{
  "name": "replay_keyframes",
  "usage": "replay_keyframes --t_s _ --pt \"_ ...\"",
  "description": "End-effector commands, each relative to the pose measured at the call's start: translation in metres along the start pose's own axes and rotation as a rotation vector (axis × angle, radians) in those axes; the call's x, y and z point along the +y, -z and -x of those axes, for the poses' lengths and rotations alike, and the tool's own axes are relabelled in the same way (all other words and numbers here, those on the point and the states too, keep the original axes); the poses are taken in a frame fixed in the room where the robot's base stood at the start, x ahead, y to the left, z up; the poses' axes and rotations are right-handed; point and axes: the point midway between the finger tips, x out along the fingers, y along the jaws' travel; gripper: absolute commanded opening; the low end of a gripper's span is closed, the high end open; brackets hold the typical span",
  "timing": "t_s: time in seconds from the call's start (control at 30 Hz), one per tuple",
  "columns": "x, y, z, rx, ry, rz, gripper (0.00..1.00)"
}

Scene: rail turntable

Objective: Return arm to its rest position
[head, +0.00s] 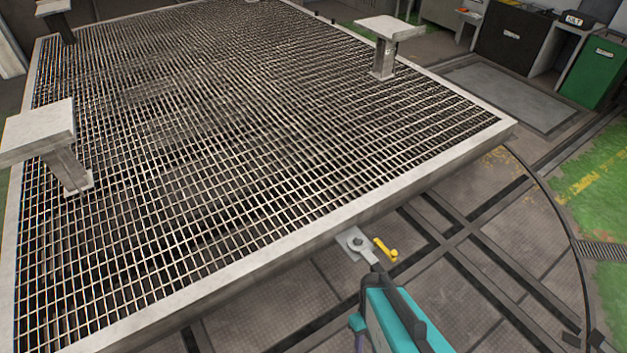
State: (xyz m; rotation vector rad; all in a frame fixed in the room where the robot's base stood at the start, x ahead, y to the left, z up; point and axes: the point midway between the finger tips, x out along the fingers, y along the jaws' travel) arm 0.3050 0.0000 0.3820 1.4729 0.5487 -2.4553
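No arm or gripper of mine can be made out in the head view, so its pose and whether it is open or shut do not show. At the bottom, right of the middle, is a teal unit (392,319) with a dark bar on top, cut off by the picture's lower edge. I cannot tell what it belongs to. A grey bracket (352,242) with a bolt sits at its far end, by the platform's near edge. A small yellow lever (385,249) is beside the bracket.
A large grated platform (300,255) with a pale frame fills the left and middle. Pale block-topped posts (38,128) (390,28) stand on it. Dark floor plates with a curved rail lie right. A black cabinet (512,38) and green bin (594,72) stand at the back right.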

Motion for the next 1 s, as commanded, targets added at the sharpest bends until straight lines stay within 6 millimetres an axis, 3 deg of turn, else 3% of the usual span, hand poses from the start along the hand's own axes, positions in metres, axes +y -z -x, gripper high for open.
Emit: replay_keyframes --t_s 0.5,1.0 --pt "-0.0009 -0.0022 0.0026 0.017 -0.004 -0.418 0.40" --pt "-0.0009 -0.0022 0.0026 0.017 -0.004 -0.442 0.40"
